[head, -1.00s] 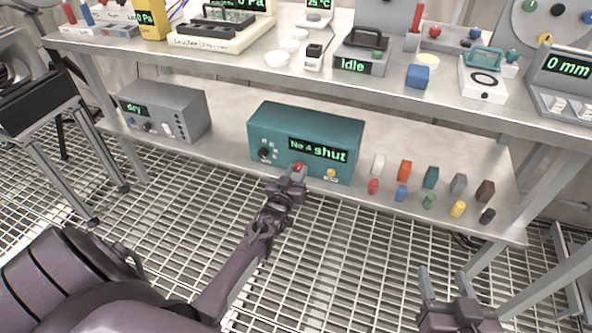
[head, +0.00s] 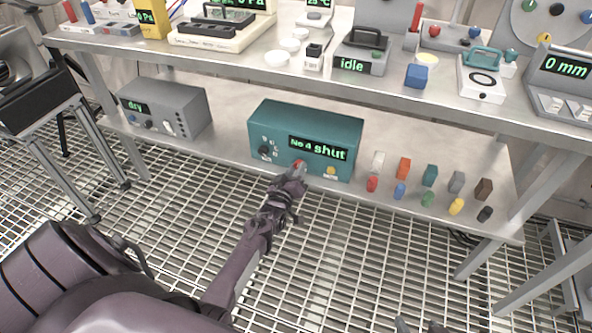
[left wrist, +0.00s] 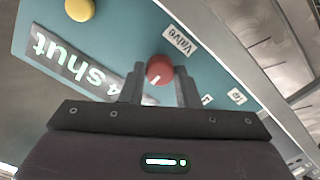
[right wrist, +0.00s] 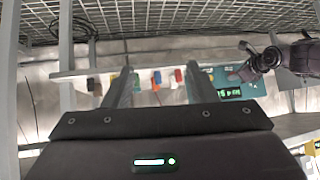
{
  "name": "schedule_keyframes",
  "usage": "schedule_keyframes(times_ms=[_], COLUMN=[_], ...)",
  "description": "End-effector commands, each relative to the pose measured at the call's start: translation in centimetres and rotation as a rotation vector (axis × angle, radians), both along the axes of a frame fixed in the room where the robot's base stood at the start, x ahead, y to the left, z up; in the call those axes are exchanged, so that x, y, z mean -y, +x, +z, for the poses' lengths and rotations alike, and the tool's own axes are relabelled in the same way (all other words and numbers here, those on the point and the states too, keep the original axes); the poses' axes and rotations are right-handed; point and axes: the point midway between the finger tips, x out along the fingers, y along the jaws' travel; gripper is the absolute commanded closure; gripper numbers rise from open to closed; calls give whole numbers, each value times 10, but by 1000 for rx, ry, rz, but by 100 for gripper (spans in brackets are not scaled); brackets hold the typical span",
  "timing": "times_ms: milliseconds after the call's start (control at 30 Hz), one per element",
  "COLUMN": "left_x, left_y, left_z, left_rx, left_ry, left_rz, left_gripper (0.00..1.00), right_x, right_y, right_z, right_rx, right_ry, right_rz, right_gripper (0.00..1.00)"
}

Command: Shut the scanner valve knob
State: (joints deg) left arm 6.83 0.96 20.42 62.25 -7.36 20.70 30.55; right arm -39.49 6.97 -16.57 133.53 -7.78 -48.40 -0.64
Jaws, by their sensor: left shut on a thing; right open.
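The scanner is a teal box (head: 340,128) on the lower shelf, with a green display reading "No 4 shut". Its red valve knob (left wrist: 159,69) sits beside a "Valve" label in the left wrist view, with a white mark on its face. My left gripper (left wrist: 160,82) has its fingers on either side of the red knob and is shut on it. In the head view the left gripper (head: 297,170) partly hides the knob (head: 299,163). My right gripper (right wrist: 117,88) is open and empty, apart from the shelf; only its fingertips show at the head view's bottom edge.
A yellow button (head: 331,171) and a black dial (head: 265,151) are on the scanner's front. Several coloured blocks and cylinders stand on the shelf to its right, including an orange block (head: 403,168). A grey box reading "dry" (head: 185,108) stands to the left.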

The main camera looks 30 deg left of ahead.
Motion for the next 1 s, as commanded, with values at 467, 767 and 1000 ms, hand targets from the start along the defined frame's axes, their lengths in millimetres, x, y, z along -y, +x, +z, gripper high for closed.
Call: schedule_keyframes(times_ms=[467, 767, 1000], left_x=[0, 1, 5], left_y=[0, -3, -22], left_z=[-1, 0, 1], left_rx=[-1, -1, -3], left_ry=[-1, 0, -1], left_rz=[-1, 0, 1], left_gripper=[50, 50, 50], right_x=[0, 1, 10], right_y=[0, -1, -35], right_z=[0, 0, -27], right_rx=[0, -5, -189], right_ry=[-1, -3, -76], right_rz=[-1, 0, 15], right_gripper=[48, 48, 48])
